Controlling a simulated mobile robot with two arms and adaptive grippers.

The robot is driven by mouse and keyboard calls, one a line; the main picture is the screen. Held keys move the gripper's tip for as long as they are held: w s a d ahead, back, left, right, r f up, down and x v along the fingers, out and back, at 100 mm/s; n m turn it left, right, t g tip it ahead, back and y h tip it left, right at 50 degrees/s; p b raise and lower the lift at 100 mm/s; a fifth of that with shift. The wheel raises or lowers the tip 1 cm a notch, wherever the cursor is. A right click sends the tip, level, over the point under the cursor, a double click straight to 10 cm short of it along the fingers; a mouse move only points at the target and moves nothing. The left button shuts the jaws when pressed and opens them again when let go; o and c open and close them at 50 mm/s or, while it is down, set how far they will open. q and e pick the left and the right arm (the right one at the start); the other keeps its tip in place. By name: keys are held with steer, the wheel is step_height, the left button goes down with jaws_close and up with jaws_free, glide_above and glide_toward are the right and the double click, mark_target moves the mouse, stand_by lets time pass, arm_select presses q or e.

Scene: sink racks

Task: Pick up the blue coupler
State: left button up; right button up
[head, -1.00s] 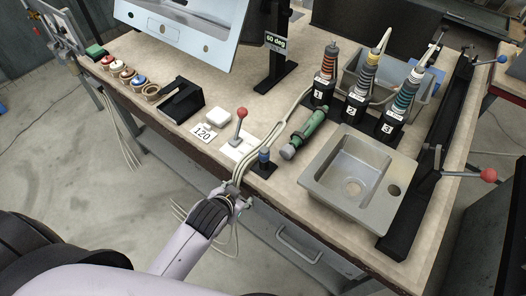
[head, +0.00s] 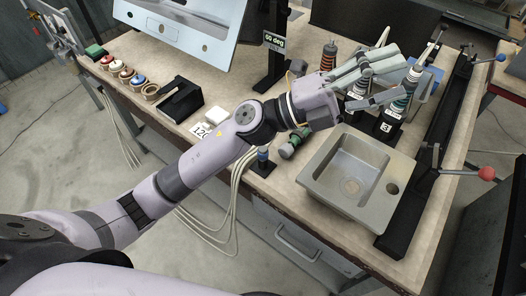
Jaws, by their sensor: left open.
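A small blue piece (head: 263,155), which looks like the blue coupler, stands upright on a black base near the table's front edge, left of the sink. My left gripper (head: 400,76) is open, its fingers spread and pointing right, over the numbered racks behind the sink. It is well to the right of and beyond the blue piece. Nothing shows between its fingers. My left forearm passes just above and behind the blue piece in the picture. My right gripper is not in view.
A metal sink (head: 318,172) is set at the table's front right. Racks with stacked rings, such as rack 3 (head: 388,127), stand behind it, partly hidden by my gripper. A red-knobbed lever (head: 486,173) stands right.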

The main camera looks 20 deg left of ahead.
arm_select(q)
steer(key=s+d+f+m+g+y, duration=0.4)
steer(key=f+m+g, duration=0.1)
steer(key=m+g, duration=0.3)
steer(key=m+t+y, duration=0.1)
steer(key=m+y, duration=0.1)
steer(key=y, duration=1.6)
glide_above(263, 148)
step_height(263, 148, down, 11)
step_height(263, 148, down, 11)
steer(key=p, duration=0.2)
steer(key=shift+f+p, duration=0.2)
steer(key=shift+p, duration=0.15)
step_height(263, 148, down, 5)
steer(key=shift+r+p, duration=0.1)
steer(key=shift+p, duration=0.85)
steer(key=shift+f, duration=0.3)
steer(key=shift+c, duration=0.3)
